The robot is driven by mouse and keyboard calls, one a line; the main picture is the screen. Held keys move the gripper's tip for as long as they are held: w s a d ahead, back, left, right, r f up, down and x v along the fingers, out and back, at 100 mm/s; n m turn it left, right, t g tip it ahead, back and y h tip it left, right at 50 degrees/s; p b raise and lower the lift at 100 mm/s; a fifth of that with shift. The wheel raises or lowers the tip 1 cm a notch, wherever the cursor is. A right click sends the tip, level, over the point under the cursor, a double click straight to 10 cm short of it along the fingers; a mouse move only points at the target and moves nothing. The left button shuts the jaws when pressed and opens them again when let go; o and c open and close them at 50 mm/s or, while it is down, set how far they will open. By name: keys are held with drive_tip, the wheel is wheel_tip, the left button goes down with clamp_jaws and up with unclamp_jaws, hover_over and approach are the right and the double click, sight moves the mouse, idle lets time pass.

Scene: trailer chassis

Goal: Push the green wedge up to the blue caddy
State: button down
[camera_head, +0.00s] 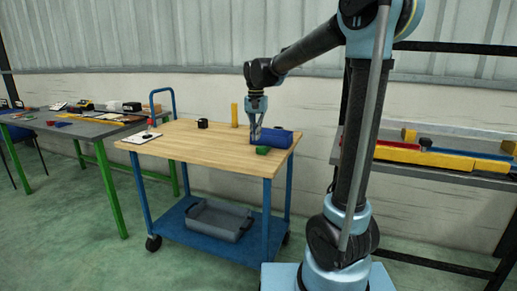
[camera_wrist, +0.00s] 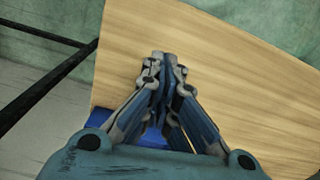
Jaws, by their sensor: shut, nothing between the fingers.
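The blue caddy (camera_head: 279,138) sits on the right part of the wooden cart top. The small green wedge (camera_head: 263,150) lies just in front of the caddy's left part; I cannot tell if they touch. My gripper (camera_head: 254,138) points down at the caddy's left end, close behind and left of the wedge. Its fingers are shut and empty. In the wrist view, my gripper (camera_wrist: 164,55) shows its fingertips together over bare wood. A blue piece, apparently the caddy (camera_wrist: 112,147), shows partly behind the fingers there; the wedge is hidden.
The cart top (camera_head: 205,140) is clear in the middle. A yellow block (camera_head: 234,115) stands at its back edge, with a black object (camera_head: 203,123) to the left. A white board (camera_head: 139,138) lies at the left corner. A grey bin (camera_head: 218,218) sits on the lower shelf.

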sight(260, 156)
wheel_tip(260, 156, down, 10)
drive_tip(key=shift+r, duration=0.2)
drive_tip(key=shift+w+d+f, duration=0.1)
drive_tip(key=shift+w+d, duration=0.15)
drive_tip(key=shift+w, duration=0.8)
drive_tip(key=shift+w+d, duration=0.2)
drive_tip(key=shift+w, duration=0.65)
drive_tip(key=shift+w, duration=0.1)
drive_tip(key=shift+w+d, duration=0.25)
drive_tip(key=shift+w, duration=0.6)
